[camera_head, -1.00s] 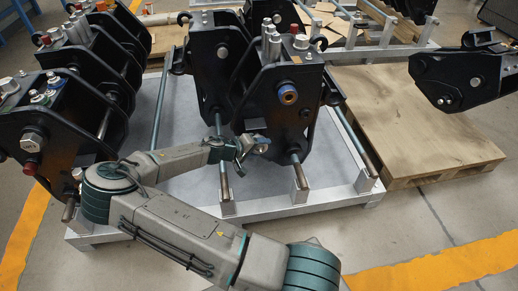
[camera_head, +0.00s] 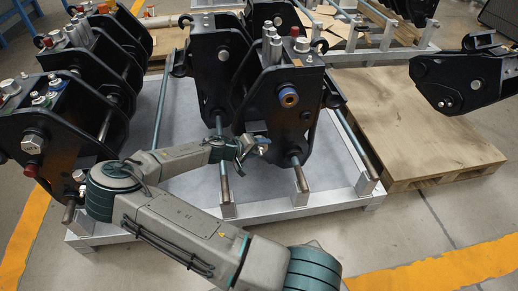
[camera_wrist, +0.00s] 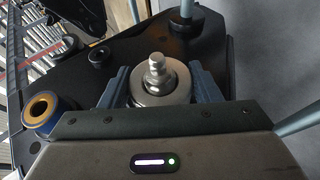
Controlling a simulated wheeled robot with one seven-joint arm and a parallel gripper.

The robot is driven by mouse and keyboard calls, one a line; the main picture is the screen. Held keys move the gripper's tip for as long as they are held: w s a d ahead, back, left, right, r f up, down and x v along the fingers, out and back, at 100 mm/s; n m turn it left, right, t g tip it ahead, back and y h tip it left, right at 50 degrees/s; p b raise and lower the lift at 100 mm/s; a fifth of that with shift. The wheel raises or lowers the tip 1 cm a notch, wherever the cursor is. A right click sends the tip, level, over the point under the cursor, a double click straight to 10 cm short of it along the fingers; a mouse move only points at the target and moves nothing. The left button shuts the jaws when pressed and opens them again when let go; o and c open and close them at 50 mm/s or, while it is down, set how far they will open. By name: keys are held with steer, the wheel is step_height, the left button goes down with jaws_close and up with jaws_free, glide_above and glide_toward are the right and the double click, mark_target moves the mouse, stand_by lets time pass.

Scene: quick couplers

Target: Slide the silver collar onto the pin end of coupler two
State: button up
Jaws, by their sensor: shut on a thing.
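A black coupler (camera_head: 272,105) stands upright on the grey rack in the middle of the head view; no number on it is readable. My gripper (camera_head: 258,146) is at its lower front plate. In the wrist view my gripper (camera_wrist: 160,86) is shut on the silver collar (camera_wrist: 146,98), with a blue-grey finger on each side. The stepped silver pin end (camera_wrist: 157,66) shows inside the collar's ring, close to its middle. The collar appears to be around the pin end, in front of the black plate; how deep it sits I cannot tell.
More black couplers (camera_head: 60,125) stand at left. A wooden pallet (camera_head: 410,135) lies at right, with a black part above it.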

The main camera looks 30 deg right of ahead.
steer(key=shift+w, duration=0.3)
steer(key=o, duration=0.9)
steer(key=p+v, duration=0.3)
steer(key=v, duration=1.1)
steer(key=shift+s+d, duration=0.1)
